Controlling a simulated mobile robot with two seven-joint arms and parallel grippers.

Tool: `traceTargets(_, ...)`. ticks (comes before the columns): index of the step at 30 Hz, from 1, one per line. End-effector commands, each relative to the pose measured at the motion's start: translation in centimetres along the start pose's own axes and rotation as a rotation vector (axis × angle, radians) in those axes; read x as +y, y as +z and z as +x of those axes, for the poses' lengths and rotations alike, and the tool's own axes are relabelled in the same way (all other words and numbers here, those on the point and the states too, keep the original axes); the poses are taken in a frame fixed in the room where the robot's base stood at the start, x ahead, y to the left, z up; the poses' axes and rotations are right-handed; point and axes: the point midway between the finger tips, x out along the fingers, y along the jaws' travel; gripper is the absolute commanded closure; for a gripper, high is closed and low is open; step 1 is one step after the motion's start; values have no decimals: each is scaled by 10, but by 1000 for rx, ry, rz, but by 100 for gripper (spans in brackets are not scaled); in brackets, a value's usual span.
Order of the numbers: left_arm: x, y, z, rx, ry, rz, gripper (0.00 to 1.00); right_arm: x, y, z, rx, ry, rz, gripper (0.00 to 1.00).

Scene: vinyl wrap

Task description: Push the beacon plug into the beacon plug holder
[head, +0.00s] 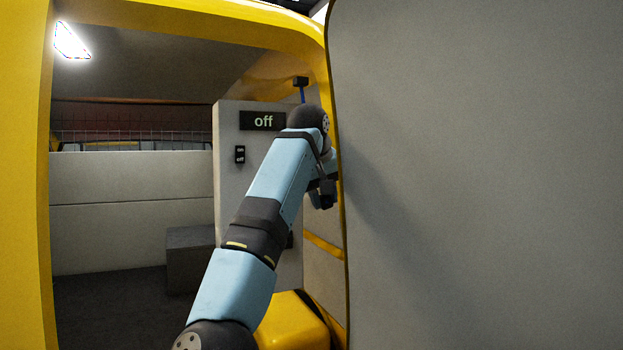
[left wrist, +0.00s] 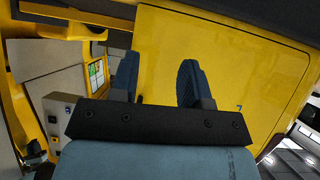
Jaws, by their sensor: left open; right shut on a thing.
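My right gripper (head: 323,191) is beyond my blue and black arm, beside the yellow door frame in the head view. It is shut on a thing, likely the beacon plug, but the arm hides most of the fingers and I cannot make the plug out. A small dark block with a blue stem (head: 301,83) shows above the arm's bend, near the frame; I cannot tell whether it is the plug holder. My left gripper (left wrist: 158,82) is open and empty in the left wrist view, its two dark blue fingers apart in front of a yellow panel.
A large grey panel (head: 480,170) fills the right of the head view, close to my right arm. A yellow frame (head: 28,180) bounds the opening on the left. Inside stand a grey cabinet with an "off" sign (head: 262,121) and a low grey box (head: 190,255).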

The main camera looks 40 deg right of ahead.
Motion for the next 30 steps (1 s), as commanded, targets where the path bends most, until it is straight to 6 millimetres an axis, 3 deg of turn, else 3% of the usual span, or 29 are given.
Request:
traceTargets(10,-1,-11,-8,-6,-2,-7,57,7,10,30,-34,386,-100,100)
traceTargets(17,-1,-13,-11,-18,-4,-12,57,-4,19,44,-34,667,-236,100)
traceTargets(24,-2,-23,-18,-18,-6,-18,57,-43,37,59,31,955,-434,100)
traceTargets(30,-2,-22,-19,-29,-9,-24,57,-79,54,70,110,1077,-540,100)
